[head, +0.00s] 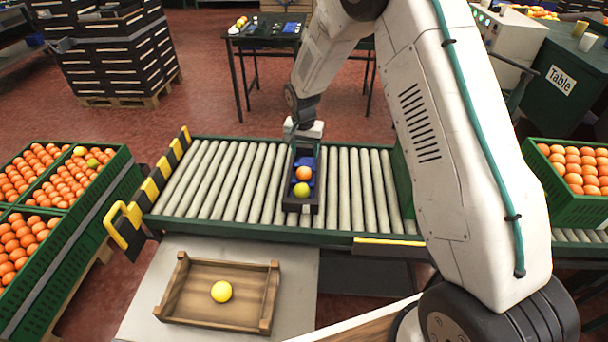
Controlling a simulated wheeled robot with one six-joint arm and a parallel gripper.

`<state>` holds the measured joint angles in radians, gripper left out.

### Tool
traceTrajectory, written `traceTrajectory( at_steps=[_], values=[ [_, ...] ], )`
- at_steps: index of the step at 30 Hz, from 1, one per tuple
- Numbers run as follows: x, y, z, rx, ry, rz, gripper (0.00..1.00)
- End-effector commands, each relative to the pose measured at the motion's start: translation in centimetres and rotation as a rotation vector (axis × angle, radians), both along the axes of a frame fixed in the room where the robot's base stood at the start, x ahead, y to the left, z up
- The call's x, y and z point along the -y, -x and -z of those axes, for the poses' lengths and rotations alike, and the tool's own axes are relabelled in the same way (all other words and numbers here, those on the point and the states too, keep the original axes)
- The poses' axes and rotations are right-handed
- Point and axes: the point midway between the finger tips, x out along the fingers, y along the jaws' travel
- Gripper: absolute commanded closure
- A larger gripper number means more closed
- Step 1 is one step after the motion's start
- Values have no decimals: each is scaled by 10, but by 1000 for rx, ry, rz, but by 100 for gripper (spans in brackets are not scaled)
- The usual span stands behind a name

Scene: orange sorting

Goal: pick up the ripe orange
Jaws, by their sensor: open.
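The ripe orange (303,173) is a small orange-coloured fruit in a narrow dark tray (315,208) with blue parts inside, on the roller conveyor. A yellow-green fruit (301,190) lies just in front of it in the same tray. My gripper (304,155) is open at the tray's far end, just behind the orange. Its fingers are dark and small here, and I cannot tell whether they touch the orange.
The roller conveyor (230,180) crosses the middle. A wooden crate (175,287) with one yellow fruit (222,291) stands in front of it. Green crates of oranges stand at left (70,228) and right (565,208). A yellow-black rail (150,190) edges the conveyor's left end.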

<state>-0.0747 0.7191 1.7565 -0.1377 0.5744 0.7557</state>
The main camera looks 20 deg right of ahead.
Motion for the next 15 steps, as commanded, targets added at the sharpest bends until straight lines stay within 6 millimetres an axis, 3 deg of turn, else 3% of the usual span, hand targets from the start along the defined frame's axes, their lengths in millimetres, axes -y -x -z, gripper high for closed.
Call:
traceTrajectory(
  at_steps=[3, 15],
  values=[
    [-2, -7, 23, 0, -2, 15, 45],
    [-1, -10, 63, 0, -2, 20, 45]
  ],
)
